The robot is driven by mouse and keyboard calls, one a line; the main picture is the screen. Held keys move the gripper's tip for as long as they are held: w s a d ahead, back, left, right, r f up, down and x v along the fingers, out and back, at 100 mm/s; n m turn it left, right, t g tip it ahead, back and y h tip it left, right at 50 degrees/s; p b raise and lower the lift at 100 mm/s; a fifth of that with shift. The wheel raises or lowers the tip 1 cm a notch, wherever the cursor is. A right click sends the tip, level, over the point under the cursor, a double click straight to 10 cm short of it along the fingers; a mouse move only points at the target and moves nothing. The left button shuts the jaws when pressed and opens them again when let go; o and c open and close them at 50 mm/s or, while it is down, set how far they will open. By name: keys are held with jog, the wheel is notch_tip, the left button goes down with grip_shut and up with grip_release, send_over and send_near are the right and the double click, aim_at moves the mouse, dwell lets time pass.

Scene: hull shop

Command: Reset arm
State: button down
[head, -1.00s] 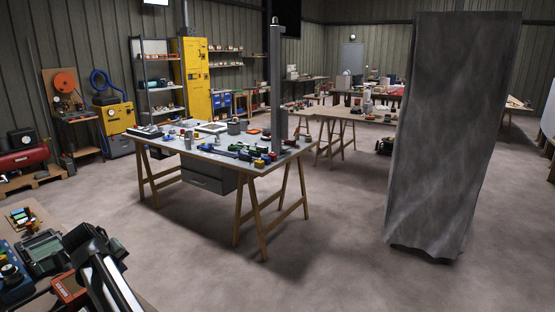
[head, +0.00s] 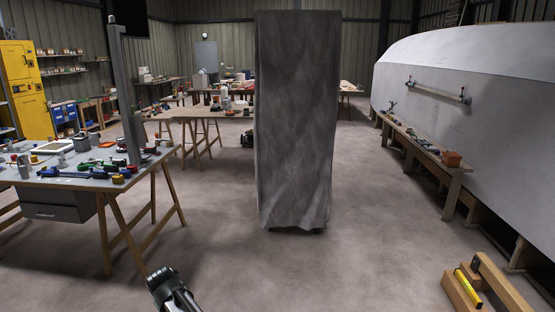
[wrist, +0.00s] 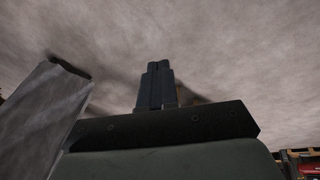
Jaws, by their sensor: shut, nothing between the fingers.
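My gripper (wrist: 158,72) shows in the middle of the wrist view, its two dark fingers together with nothing between them. Beyond the fingers is bare grey floor, and they touch nothing that I can see. In the head view a dark part of my arm (head: 172,288) shows at the bottom edge, left of the middle. The fingers cannot be made out there.
A tall grey draped block (head: 293,120) stands ahead. A cluttered workbench (head: 70,180) with a grey post (head: 128,95) is on the left. A white hull (head: 480,110) and shelf (head: 425,150) line the right. Wooden blocks (head: 462,290) lie lower right. Open floor lies between.

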jog(key=w+d+f+m+g, duration=0.1)
jog(key=d+f, duration=0.2)
jog(key=d, duration=0.6)
jog(key=w+d+f+m+h, duration=0.1)
jog(key=d+f+m, duration=0.1)
jog(key=d, duration=0.7)
jog(key=w+d+f+m+g, duration=0.1)
jog(key=w+d+f, duration=0.15)
jog(key=d, duration=0.65)
jog(key=s+d+f+m+g, duration=0.15)
jog(key=s+d, duration=0.25)
jog(key=d, duration=0.5)
jog(key=s+d+f+m, duration=0.3)
jog(key=d, duration=0.5)
jog(key=s+d+f+m, duration=0.2)
jog(key=s+d+f, duration=0.15)
jog(key=d, duration=0.55)
jog(key=s+f+g, duration=0.3)
jog(key=s+f, duration=0.7)
jog(key=s, duration=0.5)
jog(key=s+f+g, duration=0.4)
jog(key=s+f, duration=0.5)
jog(key=s, duration=0.6)
jog(key=shift+f+y, duration=0.3)
jog(key=shift+f, duration=0.1)
jog(key=shift+w+n, duration=0.15)
jog(key=shift+n, duration=0.1)
